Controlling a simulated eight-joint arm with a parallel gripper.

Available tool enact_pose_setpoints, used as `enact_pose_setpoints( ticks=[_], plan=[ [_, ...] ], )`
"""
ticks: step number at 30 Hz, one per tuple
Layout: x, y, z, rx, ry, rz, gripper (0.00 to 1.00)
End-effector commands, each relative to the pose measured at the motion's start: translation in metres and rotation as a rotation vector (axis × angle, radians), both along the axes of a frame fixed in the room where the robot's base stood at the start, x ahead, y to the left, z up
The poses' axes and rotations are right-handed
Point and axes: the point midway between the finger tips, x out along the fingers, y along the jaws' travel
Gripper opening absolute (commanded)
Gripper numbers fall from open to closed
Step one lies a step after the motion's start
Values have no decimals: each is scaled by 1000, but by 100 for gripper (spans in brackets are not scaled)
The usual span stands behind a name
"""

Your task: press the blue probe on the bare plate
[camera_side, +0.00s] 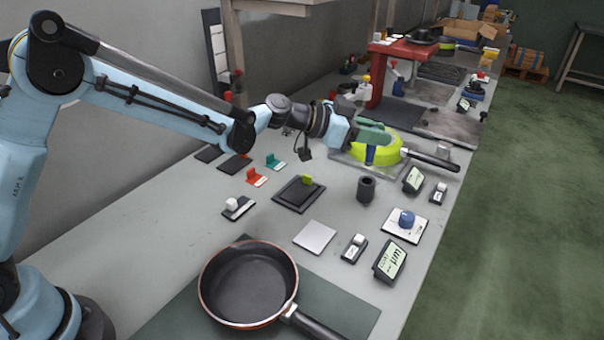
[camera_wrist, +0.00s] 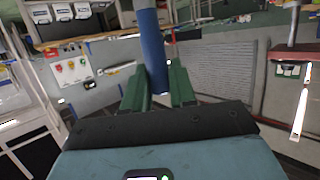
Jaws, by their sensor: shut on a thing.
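My gripper (camera_side: 376,135) has green fingers and is shut on the blue probe (camera_side: 370,155), a blue cylinder pointing down in the side view. The wrist view also shows the blue probe (camera_wrist: 153,58) between the green fingers, with a grey section at its top. The gripper is over or in front of a yellow-green pan (camera_side: 392,152) at the back. Whether the probe touches the pan is unclear. A bare silver square plate (camera_side: 315,237) lies flat on the bench, nearer the camera and left of the gripper, well apart from the probe.
A dark frying pan (camera_side: 248,283) lies on a dark mat at the front. A black cup (camera_side: 366,189), a blue knob on a white card (camera_side: 406,219) and a display unit (camera_side: 390,262) stand near the plate. A black tray (camera_side: 299,194) lies behind it.

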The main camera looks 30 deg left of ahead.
Motion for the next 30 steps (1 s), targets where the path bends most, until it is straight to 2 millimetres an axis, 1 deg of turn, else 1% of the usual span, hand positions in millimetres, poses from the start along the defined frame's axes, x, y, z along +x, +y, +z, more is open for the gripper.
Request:
enact_pose_setpoints(
  ticks=[5,9,15,18,21,24,30],
  plan=[
    [-32,4,-11,-1,0,-164,0],
    [-69,9,-19,-2,-2,-347,0],
    [-121,20,-22,-1,-4,-580,0],
    [-139,25,-21,0,-4,-662,0],
    [-151,28,-21,-1,-4,-715,0],
    [-157,30,-21,0,-5,-741,0],
    [-158,30,-33,0,-3,-748,0]
  ],
)
